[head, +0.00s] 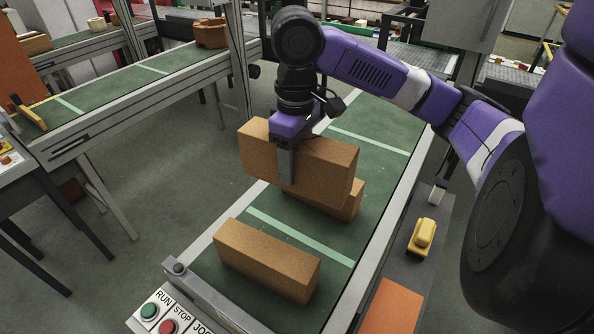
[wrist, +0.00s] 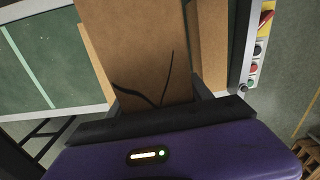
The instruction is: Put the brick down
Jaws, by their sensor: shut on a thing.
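My gripper (head: 287,165) is shut on an orange-brown brick (head: 328,172), gripping it nearer its left end in the head view. The held brick also fills the top middle of the wrist view (wrist: 135,45), between my fingers. A second brick (head: 352,203) shows partly behind and below the held one; the rest of it is hidden. A third brick (head: 265,262) lies on the green conveyor belt (head: 377,125), nearer the front. I cannot tell whether the held brick touches the one below it.
A control panel (head: 160,314) with green and red buttons stands at the belt's front end. A yellow switch (head: 422,237) sits on the box at the belt's right. Another green conveyor (head: 125,85) runs at the left. Bare belt lies beyond the bricks.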

